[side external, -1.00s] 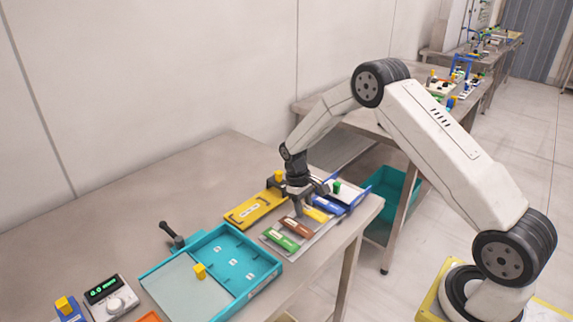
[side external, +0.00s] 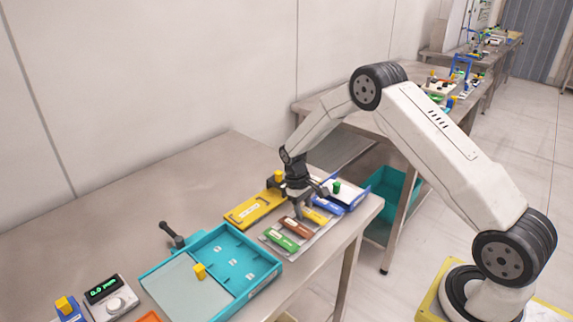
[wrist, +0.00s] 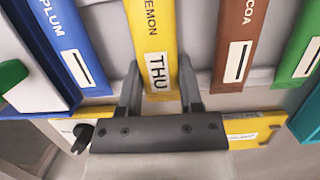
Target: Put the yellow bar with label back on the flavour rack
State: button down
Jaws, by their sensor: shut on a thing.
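The yellow bar (wrist: 151,45) carries the word LEMON and a white THU label. It lies in the row of the flavour rack (wrist: 205,50), between the blue PLUM bar (wrist: 62,40) and the brown COCOA bar (wrist: 240,42). My gripper (wrist: 160,80) has its two fingers on either side of the bar's near end and is shut on it. In the side view my gripper (side external: 302,208) is low over the rack (side external: 268,238), and the yellow bar (side external: 316,215) shows partly beside it. Whether the bar fully touches the rack is hard to tell.
A green bar (side external: 281,241) and the brown bar (side external: 296,227) lie on the rack.

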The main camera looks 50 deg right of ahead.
jog(key=shift+s+f, duration=0.25)
jog(key=shift+f, duration=0.45)
jog(key=shift+c, duration=0.9)
grip_release()
jog(key=v, duration=0.8)
jog(key=shift+w, duration=0.1)
jog(key=shift+w+r, duration=0.15)
jog(key=shift+r, duration=0.55)
